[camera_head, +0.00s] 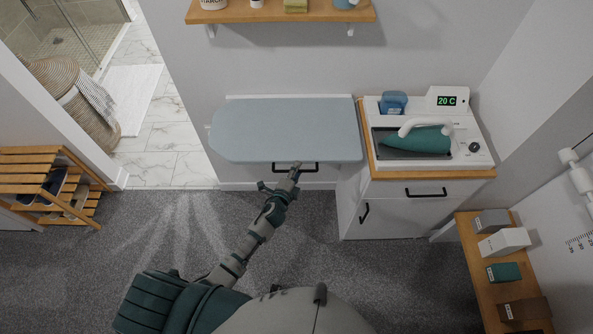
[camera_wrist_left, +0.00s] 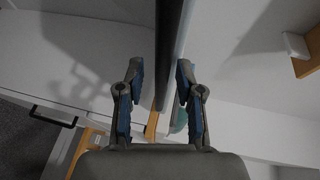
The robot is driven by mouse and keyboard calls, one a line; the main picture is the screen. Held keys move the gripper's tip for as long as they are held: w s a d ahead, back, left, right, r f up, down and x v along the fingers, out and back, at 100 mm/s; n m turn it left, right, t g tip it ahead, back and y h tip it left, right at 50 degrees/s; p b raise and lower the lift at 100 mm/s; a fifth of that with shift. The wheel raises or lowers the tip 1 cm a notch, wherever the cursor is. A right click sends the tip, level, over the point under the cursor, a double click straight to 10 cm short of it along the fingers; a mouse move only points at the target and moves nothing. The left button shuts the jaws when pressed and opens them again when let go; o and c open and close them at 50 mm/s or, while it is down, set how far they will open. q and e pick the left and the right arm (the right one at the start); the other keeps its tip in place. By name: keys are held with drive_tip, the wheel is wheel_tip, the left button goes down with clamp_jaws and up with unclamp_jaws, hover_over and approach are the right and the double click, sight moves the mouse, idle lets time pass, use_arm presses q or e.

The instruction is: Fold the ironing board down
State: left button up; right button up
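The ironing board (camera_head: 285,128) is light blue and lies out flat and level from the wall, left of the iron cabinet. My left gripper (camera_head: 292,172) is at the board's front edge, right of its middle. In the left wrist view the board (camera_wrist_left: 170,50) appears edge-on and reaches between the two fingers of the left gripper (camera_wrist_left: 161,85). The fingers are open, one on each side of the edge, with a gap on the left; contact on the right is unclear. My right gripper is not in view.
A white cabinet (camera_head: 385,205) with a wooden top carries an iron in its station (camera_head: 415,140). A black handle (camera_head: 283,168) shows just below the board's front edge. A wooden shelf (camera_head: 280,15) hangs above. A slatted rack (camera_head: 50,180) stands left. Carpet lies clear around my arm.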

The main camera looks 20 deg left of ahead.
use_arm(q)
clamp_jaws()
drive_tip(key=r+p, duration=0.6)
drive_tip(key=r, duration=0.1)
drive_tip(key=shift+w, duration=0.2)
drive_tip(key=shift+f, duration=0.15)
drive_tip(key=shift+o, duration=0.8)
unclamp_jaws()
drive_tip(key=shift+f, duration=0.1)
drive_tip(key=v, duration=1.1)
drive_tip(key=shift+s, duration=0.45)
